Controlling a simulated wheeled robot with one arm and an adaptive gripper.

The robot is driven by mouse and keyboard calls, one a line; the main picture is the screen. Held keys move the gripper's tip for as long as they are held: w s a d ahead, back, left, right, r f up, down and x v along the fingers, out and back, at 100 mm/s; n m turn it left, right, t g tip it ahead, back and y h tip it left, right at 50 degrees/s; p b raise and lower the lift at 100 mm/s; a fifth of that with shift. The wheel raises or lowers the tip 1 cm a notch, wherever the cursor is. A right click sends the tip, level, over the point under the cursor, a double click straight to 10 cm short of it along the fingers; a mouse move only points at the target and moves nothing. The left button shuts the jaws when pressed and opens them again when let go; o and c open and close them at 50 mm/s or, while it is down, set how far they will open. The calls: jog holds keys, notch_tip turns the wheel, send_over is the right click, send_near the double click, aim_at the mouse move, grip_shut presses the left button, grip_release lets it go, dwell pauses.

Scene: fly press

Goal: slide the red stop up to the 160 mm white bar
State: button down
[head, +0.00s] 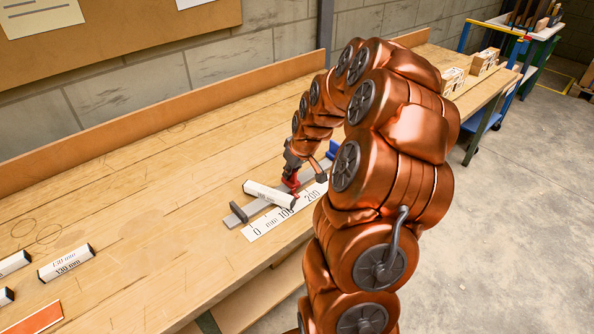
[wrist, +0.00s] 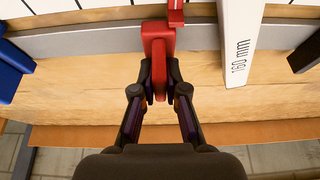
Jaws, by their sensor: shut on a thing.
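The red stop (wrist: 158,38) sits on the grey rail (wrist: 90,43) in the wrist view, and it also shows in the head view (head: 291,182). My gripper (wrist: 160,84) is shut on the stop's lower red tab; in the head view the gripper (head: 293,163) comes down from behind. The white bar (wrist: 240,45), marked 160 mm, lies across the rail to the right of the stop in the wrist view. A clear gap of bare rail shows between them. In the head view the bar (head: 268,194) is left of the stop.
A white scale (head: 270,222) marked 0, 100 and 200 runs along the rail. A black end piece (head: 238,212) and a blue block (wrist: 10,70) stand at opposite ends. Other white bars (head: 66,262) lie at the bench's left. The bench (head: 150,190) behind is mostly clear.

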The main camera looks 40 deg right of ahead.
jog(key=c, duration=1.2)
grip_release()
jog(key=v, duration=1.2)
